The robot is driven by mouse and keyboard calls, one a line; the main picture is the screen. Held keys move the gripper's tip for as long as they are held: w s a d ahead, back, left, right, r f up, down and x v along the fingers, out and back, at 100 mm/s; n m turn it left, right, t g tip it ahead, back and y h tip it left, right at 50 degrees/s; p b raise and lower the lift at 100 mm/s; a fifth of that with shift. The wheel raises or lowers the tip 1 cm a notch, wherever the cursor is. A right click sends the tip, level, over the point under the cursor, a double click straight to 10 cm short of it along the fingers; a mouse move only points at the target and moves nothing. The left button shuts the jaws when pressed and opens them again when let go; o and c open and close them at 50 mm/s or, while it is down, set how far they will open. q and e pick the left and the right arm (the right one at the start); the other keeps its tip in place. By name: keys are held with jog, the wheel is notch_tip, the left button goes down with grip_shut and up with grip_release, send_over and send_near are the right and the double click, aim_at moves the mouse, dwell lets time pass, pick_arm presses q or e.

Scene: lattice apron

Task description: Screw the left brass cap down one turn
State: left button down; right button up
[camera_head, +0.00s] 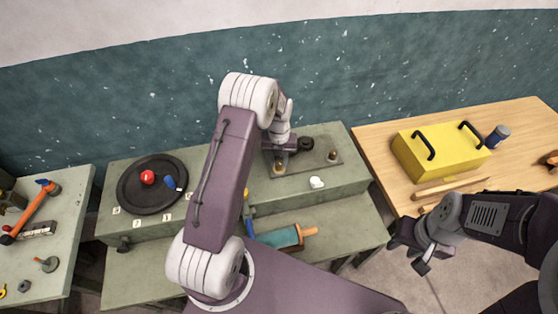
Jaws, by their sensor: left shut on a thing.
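The left brass cap (279,170) sits on a grey plate (318,165) on the green bench, at the plate's left side. My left gripper (280,158) comes down from above, shut on the left brass cap; its fingers are small and partly hidden by my wrist. A second brass cap (333,155) stands at the right of the plate, apart from the gripper. My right gripper (409,258) hangs at the lower right, its fingers apart and empty, away from the caps.
A dark round knob (305,143) stands close right of my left gripper. A white lump (317,182) lies before the plate. A black turntable (133,195) holds a red ball (147,177). A yellow box (410,162) stands on the wooden table. A teal roller (279,238) lies on the lower shelf.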

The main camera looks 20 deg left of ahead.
aim_at(279, 162)
pick_arm(q)
jog(key=c, duration=1.1)
grip_release()
jog(key=shift+w+r, duration=0.15)
notch_tip(279, 162, up, 8)
jog(key=shift+r+b, duration=0.1)
jog(key=shift+b, duration=0.65)
jog(key=shift+r, duration=0.4)
